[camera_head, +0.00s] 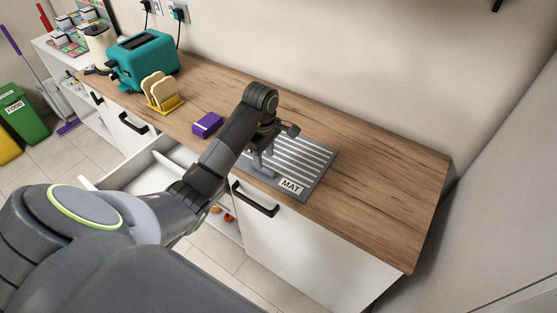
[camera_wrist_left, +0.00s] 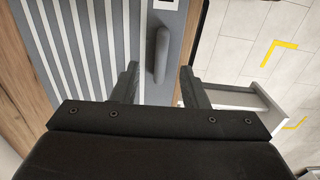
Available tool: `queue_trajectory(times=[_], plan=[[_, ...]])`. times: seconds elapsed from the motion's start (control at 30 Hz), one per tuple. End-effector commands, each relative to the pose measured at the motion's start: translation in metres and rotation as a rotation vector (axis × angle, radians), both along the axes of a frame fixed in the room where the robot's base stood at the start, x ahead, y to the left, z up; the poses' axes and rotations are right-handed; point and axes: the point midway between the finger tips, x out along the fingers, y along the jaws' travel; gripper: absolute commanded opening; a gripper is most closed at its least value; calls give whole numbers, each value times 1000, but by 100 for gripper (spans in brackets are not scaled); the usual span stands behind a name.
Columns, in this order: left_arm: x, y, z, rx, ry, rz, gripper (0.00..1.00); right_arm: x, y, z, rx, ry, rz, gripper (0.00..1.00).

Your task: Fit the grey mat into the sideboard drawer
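The grey mat (camera_head: 310,155) with white stripes and a MAT label lies flat on the wooden worktop near its front edge. In the left wrist view, the mat (camera_wrist_left: 120,45) carries a raised grey bar handle (camera_wrist_left: 162,55). My left gripper (camera_head: 268,148) is over the mat's left part. In its wrist view, the open fingers (camera_wrist_left: 159,75) stand apart on either side of the handle, with gaps visible. The white drawer (camera_head: 125,172) is pulled open below the worktop, partly hidden by my left arm. My right gripper is not in view.
A purple box (camera_head: 207,124), a toast rack (camera_head: 164,96) with bread and a teal toaster (camera_head: 143,60) stand left of the mat. The worktop (camera_head: 390,180) right of it is clear. A dark handle (camera_head: 254,200) juts from the front below the mat.

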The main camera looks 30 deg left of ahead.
Motion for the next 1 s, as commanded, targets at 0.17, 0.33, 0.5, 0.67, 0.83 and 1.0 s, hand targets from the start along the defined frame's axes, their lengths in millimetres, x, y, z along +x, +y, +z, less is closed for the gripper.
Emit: queue_trajectory(times=[0.17,0.33,0.5,0.67,0.83,1.0], plan=[[-2,-3,-19,-3,7,0,40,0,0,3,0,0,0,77],[-2,-3,-43,-2,4,0,40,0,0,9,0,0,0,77],[-2,-3,-50,-1,1,0,40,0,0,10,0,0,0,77],[-1,-3,-50,-1,1,0,37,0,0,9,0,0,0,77],[-1,-2,-50,-1,1,0,15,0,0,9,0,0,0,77],[-1,-2,-50,-1,1,0,0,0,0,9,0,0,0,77]])
